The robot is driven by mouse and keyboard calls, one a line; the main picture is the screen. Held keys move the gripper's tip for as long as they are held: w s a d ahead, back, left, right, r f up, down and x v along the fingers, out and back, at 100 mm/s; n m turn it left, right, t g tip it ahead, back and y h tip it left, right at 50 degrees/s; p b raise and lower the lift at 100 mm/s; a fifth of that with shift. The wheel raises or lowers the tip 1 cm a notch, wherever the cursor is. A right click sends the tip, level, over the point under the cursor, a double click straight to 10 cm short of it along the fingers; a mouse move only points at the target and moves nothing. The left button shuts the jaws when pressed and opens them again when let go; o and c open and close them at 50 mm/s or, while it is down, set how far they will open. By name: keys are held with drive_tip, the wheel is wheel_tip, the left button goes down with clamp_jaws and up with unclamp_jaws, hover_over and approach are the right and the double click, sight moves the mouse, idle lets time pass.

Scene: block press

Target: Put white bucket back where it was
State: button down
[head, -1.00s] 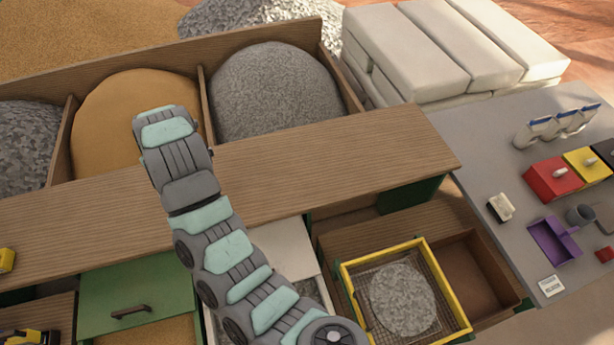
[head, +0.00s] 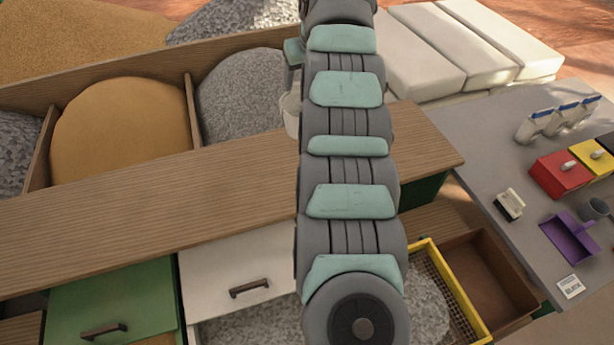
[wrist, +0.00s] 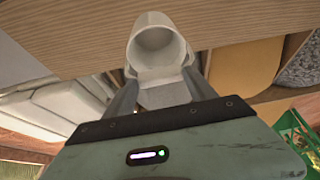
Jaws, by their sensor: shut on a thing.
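The white bucket (head: 291,114) shows partly beside my arm in the head view, above the back edge of the wooden counter; the arm hides the rest. In the wrist view the white bucket (wrist: 157,48) is tilted, its round mouth toward the camera, and it looks empty. My gripper (wrist: 160,84) has one finger on each side of the bucket's lower part and is shut on it. In the head view the fingers are mostly hidden behind my arm.
Bins of sand (head: 120,128) and grey gravel (head: 240,98) lie behind the wooden counter (head: 150,195). Below are a green drawer (head: 110,305), an open white drawer (head: 240,275) and a yellow-framed sieve (head: 455,290). A grey table (head: 490,150) holds tools.

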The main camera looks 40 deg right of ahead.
wheel_tip(320, 180, down, 20)
drive_tip(key=p, duration=0.1)
drive_tip(key=shift+s+d+r, duration=0.25)
drive_tip(key=shift+s+d, duration=0.05)
drive_tip(key=shift+d, duration=0.05)
drive_tip(key=shift+f, duration=0.1)
drive_tip(key=shift+c, duration=1.4)
unclamp_jaws()
